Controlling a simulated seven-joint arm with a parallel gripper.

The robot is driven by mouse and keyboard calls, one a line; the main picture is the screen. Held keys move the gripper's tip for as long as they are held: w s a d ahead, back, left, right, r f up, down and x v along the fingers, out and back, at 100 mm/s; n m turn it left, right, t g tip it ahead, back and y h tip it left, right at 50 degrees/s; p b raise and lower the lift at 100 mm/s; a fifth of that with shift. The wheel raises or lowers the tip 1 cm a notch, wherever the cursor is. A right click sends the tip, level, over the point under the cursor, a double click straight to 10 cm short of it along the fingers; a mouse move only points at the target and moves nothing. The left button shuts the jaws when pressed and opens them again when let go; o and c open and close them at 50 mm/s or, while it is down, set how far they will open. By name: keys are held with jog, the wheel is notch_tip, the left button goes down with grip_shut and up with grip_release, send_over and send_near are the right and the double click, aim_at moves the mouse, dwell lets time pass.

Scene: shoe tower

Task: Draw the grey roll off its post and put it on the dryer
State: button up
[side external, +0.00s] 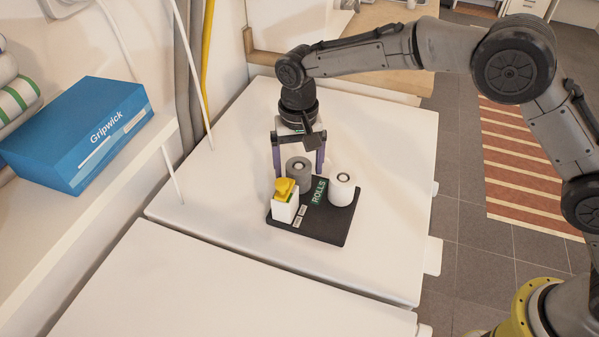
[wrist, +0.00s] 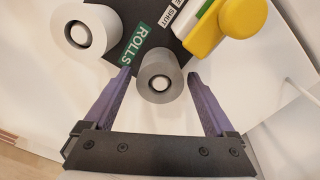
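The grey roll (side external: 299,174) stands upright on a black board (side external: 323,228) labelled ROLLS, with the light end of its post showing in its core. It also shows in the wrist view (wrist: 160,77). My gripper (side external: 299,168) is above the board with its purple fingers open, one on each side of the grey roll. In the wrist view the fingertips (wrist: 158,73) flank the roll with a gap on each side. A white roll (side external: 342,189) stands on the board to the right. The board lies on a white appliance top (side external: 390,150); I cannot tell which surface is the dryer.
A white block with a yellow top (side external: 285,198) stands on the board close to the grey roll. A second white top (side external: 220,290) lies in front, bare and clear. A shelf with a blue Gripwick box (side external: 85,135) is at the left. Pipes run up the wall.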

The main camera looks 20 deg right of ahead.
grip_shut()
jog(key=shift+r, duration=0.65)
dwell(0.6)
jog(key=shift+r, duration=3.35)
